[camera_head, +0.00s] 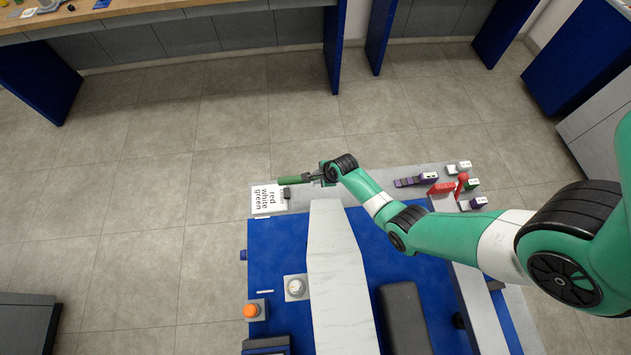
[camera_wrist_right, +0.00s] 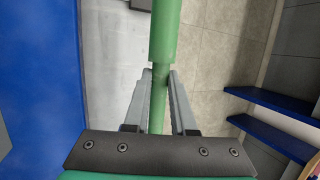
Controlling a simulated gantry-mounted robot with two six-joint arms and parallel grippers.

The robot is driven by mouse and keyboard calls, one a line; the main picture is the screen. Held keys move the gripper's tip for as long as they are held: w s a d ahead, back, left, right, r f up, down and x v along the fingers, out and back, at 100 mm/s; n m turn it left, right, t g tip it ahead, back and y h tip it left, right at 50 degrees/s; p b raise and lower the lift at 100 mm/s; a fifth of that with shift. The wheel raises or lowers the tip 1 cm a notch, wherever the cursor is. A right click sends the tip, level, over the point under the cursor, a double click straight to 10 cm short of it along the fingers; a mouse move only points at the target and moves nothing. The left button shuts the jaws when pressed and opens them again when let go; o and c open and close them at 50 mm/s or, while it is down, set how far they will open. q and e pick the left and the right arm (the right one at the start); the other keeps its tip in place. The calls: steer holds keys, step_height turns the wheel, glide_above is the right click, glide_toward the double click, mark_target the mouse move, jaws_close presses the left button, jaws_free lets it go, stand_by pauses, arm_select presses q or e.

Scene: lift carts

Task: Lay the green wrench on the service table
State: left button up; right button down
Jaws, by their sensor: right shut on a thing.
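The green wrench (camera_head: 293,181) is held above the far edge of the blue-and-grey table, pointing left near a white card. My right gripper (camera_head: 317,177) is shut on it. In the right wrist view the wrench (camera_wrist_right: 165,35) runs up between the two grey fingers of my right gripper (camera_wrist_right: 162,88). Its end beyond the top edge of that view is cut off. Which surface is the service table is not marked; the blue-and-grey table (camera_head: 272,228) is the nearest one. My left gripper is not in view.
The white card (camera_head: 268,203) reads "red white green". A white panel (camera_head: 338,275) runs down the table. Orange (camera_head: 250,311) and white (camera_head: 295,287) knobs stand at left. Small labelled blocks (camera_head: 460,167) and a red part (camera_head: 462,182) lie at right. A wooden bench (camera_head: 110,12) stands behind open floor.

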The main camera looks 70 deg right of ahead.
steer(key=shift+d+r, duration=0.1)
steer(key=shift+d, duration=0.2)
step_height(320, 180, down, 8)
steer(key=b, duration=0.7)
steer(key=shift+f+b, duration=0.45)
steer(key=shift+f, duration=0.05)
stand_by(0.6)
steer(key=c, duration=0.7)
jaws_free()
steer(key=shift+o, duration=0.2)
steer(key=shift+s+f, duration=0.1)
